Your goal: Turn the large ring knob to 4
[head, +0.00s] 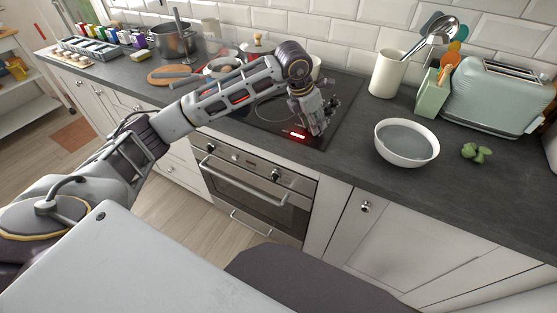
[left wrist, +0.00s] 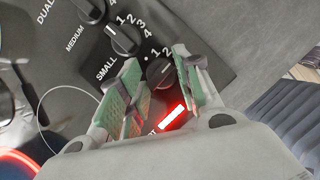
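My left gripper (head: 312,128) points down over the front right corner of the black hob (head: 345,108). In the left wrist view its two green-padded fingers (left wrist: 160,80) stand apart, one on each side of a dark round knob (left wrist: 160,72). I cannot tell whether they touch it. The numbers 1 and 2 show beside this knob; its other numbers and its name label are hidden by the fingers, so I cannot read it as the large ring knob or read its setting. A knob (left wrist: 122,41) next to it lies by the SMALL label. My right gripper is not in view.
A lit red display (head: 296,135) glows at the hob's front. A white bowl (head: 407,143), a utensil crock (head: 387,75), a green toaster (head: 497,98) and a green vegetable (head: 477,152) stand to the right. A steel pot (head: 174,43) and a wooden board (head: 172,74) stand left.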

